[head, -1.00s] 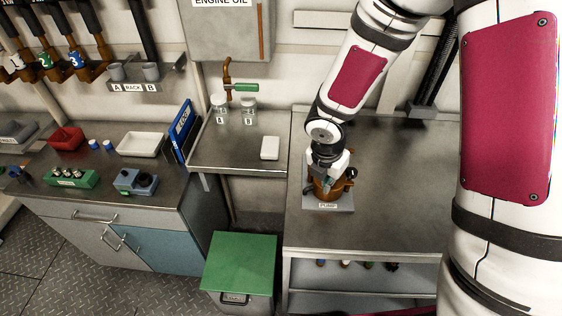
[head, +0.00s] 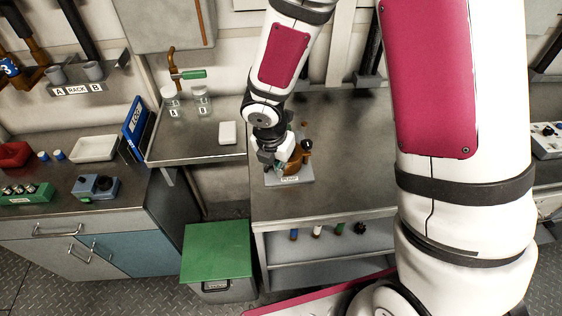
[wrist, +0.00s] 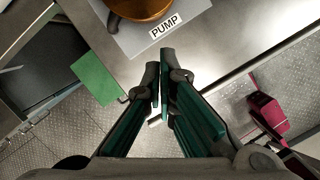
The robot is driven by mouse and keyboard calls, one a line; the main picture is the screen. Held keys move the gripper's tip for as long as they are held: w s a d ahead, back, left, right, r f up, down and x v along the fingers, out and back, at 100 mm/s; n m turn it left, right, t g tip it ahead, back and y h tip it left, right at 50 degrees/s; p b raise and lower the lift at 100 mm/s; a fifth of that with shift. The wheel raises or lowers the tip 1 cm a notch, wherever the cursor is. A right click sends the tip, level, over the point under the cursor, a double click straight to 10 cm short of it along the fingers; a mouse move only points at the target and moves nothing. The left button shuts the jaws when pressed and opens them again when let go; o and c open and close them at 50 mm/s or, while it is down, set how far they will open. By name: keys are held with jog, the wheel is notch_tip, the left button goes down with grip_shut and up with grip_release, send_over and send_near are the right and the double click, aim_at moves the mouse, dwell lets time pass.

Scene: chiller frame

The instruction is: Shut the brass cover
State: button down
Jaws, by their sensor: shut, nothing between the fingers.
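The brass pump (head: 294,168) stands on a grey base plate labelled PUMP on the steel bench. A brass part (head: 306,146) stands up at its back right; I cannot tell for sure whether this is the cover, or how far it is open. My gripper (head: 278,168) is at the front left of the pump, partly hiding it. In the wrist view the gripper (wrist: 160,65) is shut and empty, its fingertips over the bench's front edge, below the PUMP label. The pump's rounded brass side (wrist: 147,8) shows at the top, cut off by the frame.
The bench top (head: 345,190) right of the pump is clear. A side shelf with two jars (head: 200,98) and a white block (head: 227,132) adjoins on the left. A green-lidded bin (head: 216,250) stands on the floor in front. Several small bottles sit under the bench top.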

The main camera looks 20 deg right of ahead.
jog(key=v, duration=0.9)
jog(key=shift+r+p, duration=0.15)
jog(key=shift+p, duration=0.2)
jog(key=s+d+r+m+t+b, duration=0.1)
jog(key=s+d+r+m, duration=0.1)
jog(key=d+r+m, duration=0.35)
jog(key=s+d+r+m+t, duration=0.1)
jog(key=s+d+r+m, duration=0.15)
jog(key=r+m, duration=0.55)
jog(key=s+r+m+t+y+b, duration=0.1)
jog(key=s+r+m, duration=0.3)
jog(key=s+m, duration=0.6)
jog(key=m, duration=0.4)
jog(key=shift+d+r+t+y+b, duration=0.15)
jog(key=shift+r+t+y+b, duration=0.15)
jog(key=shift+y+b, duration=0.1)
jog(key=shift+d, duration=0.1)
